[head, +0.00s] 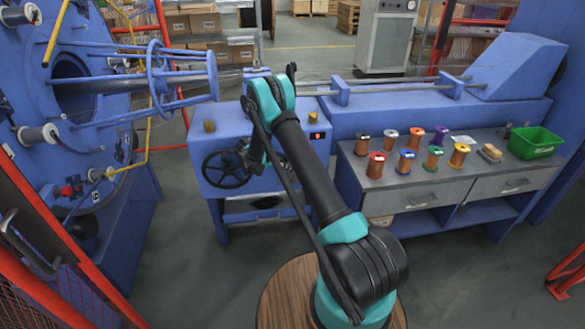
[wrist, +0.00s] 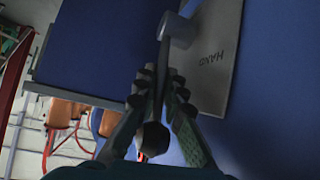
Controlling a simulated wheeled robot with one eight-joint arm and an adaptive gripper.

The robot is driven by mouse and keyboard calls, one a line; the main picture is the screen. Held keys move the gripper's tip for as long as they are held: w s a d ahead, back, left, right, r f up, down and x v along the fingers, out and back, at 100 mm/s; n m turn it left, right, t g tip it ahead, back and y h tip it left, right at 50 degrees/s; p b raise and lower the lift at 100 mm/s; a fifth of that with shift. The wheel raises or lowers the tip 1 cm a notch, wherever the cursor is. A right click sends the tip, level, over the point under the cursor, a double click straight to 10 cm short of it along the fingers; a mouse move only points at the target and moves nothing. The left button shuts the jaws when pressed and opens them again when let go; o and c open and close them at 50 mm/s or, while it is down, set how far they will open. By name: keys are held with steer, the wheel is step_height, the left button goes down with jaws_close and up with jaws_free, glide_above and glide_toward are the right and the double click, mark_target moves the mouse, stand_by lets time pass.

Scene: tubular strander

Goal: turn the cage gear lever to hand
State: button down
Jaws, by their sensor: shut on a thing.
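In the wrist view, the cage gear lever (wrist: 163,62) is a thin dark bar with a round black knob (wrist: 153,138). It runs from a light grey hub (wrist: 178,29) down between the fingers. My gripper (wrist: 160,84) is shut on the lever, one green-and-black finger on each side, with the knob on the near side between them. A grey plate (wrist: 213,62) marked HAND lies beside the lever, to its right; any other marking on it is hidden. In the head view my arm covers the lever, and I cannot make it out there.
A black handwheel (head: 226,169) sits on the blue cabinet front, left of my arm. The blue cage (head: 160,72) stands at left. At right, a grey bench (head: 440,190) holds several bobbins and a green bin (head: 534,143). Grey floor is open in front.

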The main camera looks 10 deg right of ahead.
steer(key=shift+a, duration=0.15)
steer(key=c, duration=1.9)
jaws_free()
steer(key=v, duration=1.2)
steer(key=shift+f, duration=0.1)
